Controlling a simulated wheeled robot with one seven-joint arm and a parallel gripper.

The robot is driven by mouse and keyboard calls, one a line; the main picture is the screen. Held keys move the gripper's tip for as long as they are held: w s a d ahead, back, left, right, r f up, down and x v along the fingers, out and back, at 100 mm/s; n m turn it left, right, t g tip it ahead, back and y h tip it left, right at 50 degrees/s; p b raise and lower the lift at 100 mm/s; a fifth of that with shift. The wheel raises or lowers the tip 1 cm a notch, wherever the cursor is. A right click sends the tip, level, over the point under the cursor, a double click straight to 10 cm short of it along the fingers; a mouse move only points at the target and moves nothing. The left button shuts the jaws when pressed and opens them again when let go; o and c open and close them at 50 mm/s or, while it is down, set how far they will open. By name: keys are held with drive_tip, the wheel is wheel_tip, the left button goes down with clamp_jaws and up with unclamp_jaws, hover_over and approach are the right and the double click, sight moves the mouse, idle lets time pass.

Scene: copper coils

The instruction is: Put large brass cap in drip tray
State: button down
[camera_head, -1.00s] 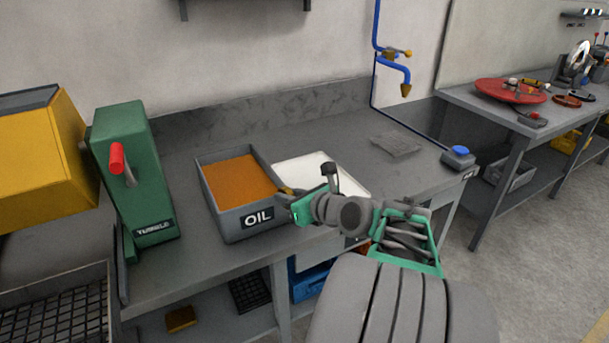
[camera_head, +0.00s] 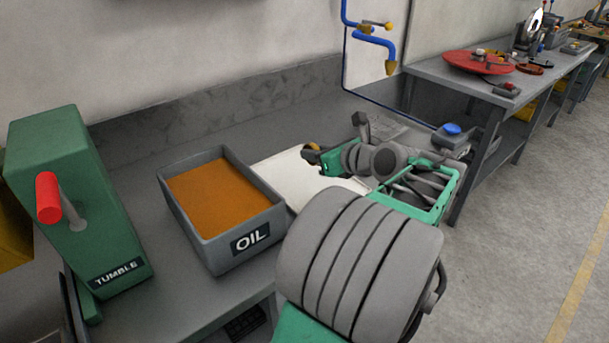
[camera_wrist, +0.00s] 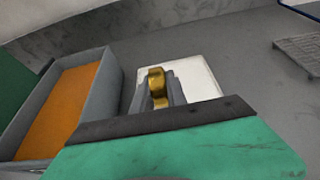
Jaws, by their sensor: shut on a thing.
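The large brass cap (camera_wrist: 156,84) is gold-coloured and sits between the fingers of my gripper (camera_wrist: 165,95) in the wrist view. My gripper is shut on it. In the head view, a bit of the cap (camera_head: 312,147) shows at the tip of my gripper (camera_head: 318,155). A flat white tray (camera_head: 290,174), which looks like the drip tray, lies on the bench right of the oil bin. My gripper is above or beside its far right part; the height is hard to tell. The white tray also shows behind the fingers in the wrist view (camera_wrist: 200,82). My arm hides its right part.
A grey bin marked OIL (camera_head: 234,256) with orange contents stands left of the white tray. A green TUMBLE machine (camera_head: 70,190) with a red handle stands further left. A blue pipe (camera_head: 375,42) with a brass nozzle and a blue-button box (camera_head: 452,135) are at right.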

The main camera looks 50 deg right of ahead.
drive_tip(key=b, duration=0.1)
hover_over(307, 180)
drive_tip(key=f, duration=0.5)
drive_tip(key=shift+s+a+f, duration=0.15)
drive_tip(key=shift+s+f, duration=0.1)
drive_tip(key=shift+f, duration=0.05)
drive_tip(key=f, duration=0.1)
drive_tip(key=f+b, duration=0.1)
drive_tip(key=f, duration=0.1)
drive_tip(key=shift+w+f+b, duration=0.25)
drive_tip(key=shift+f+b, duration=0.1)
drive_tip(key=shift+f, duration=0.05)
drive_tip(key=shift+r, duration=0.15)
drive_tip(key=c, duration=1.3)
unclamp_jaws()
drive_tip(key=shift+f, duration=0.2)
